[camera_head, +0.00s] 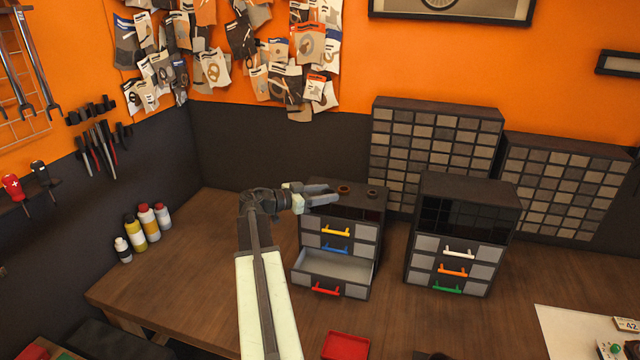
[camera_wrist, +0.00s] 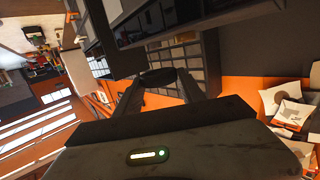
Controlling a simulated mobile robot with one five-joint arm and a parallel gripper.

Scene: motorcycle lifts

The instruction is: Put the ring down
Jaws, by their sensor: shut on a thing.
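My gripper (camera_head: 334,194) reaches in from the left over the top of the left drawer cabinet (camera_head: 312,239). It is shut on a brown ring (camera_head: 344,188) at its fingertips. In the wrist view the held ring (camera_wrist: 158,77) is a dark round shape between the two finger ends. It is over or at the cabinet top; I cannot tell whether it touches.
Another drawer cabinet (camera_head: 468,189) with white, orange and green handles stands to the right, drawers shut. Grey bin racks (camera_head: 437,108) stand behind. A red tray (camera_head: 346,345) lies in front. Several bottles (camera_head: 148,221) stand at the left.

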